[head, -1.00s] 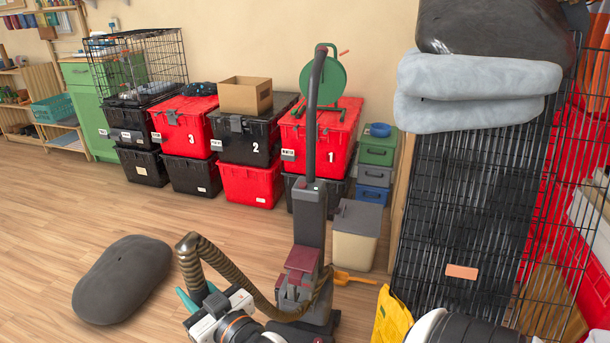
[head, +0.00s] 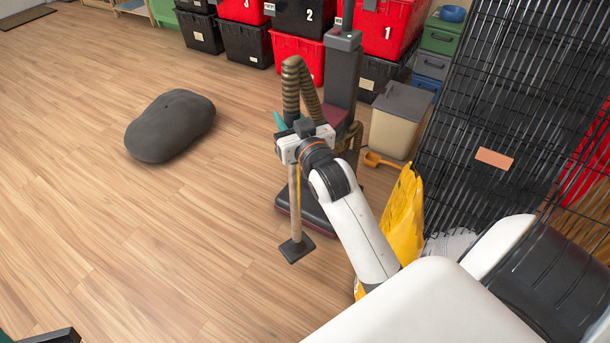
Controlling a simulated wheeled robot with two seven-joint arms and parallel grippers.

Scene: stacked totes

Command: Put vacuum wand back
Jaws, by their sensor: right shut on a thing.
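The upright vacuum (head: 342,75) stands on the floor in front of the stacked totes, its dark body upright and its upper handle cut off by the top edge. A ribbed brown hose (head: 292,85) loops from it toward my right gripper. My right gripper (head: 297,140) is shut on the vacuum wand (head: 294,205), a tan tube with a flat dark nozzle (head: 296,248) at its lower end. The wand hangs nearly upright in front of the vacuum's base, apart from its body as far as I can see. My gripper hides the wand's upper part.
A dark grey cushion-like lump (head: 170,125) lies on the floor at left. A beige bin (head: 398,120), an orange scoop (head: 382,161) and a yellow bag (head: 403,215) are right of the vacuum. A black wire crate (head: 510,110) stands at right.

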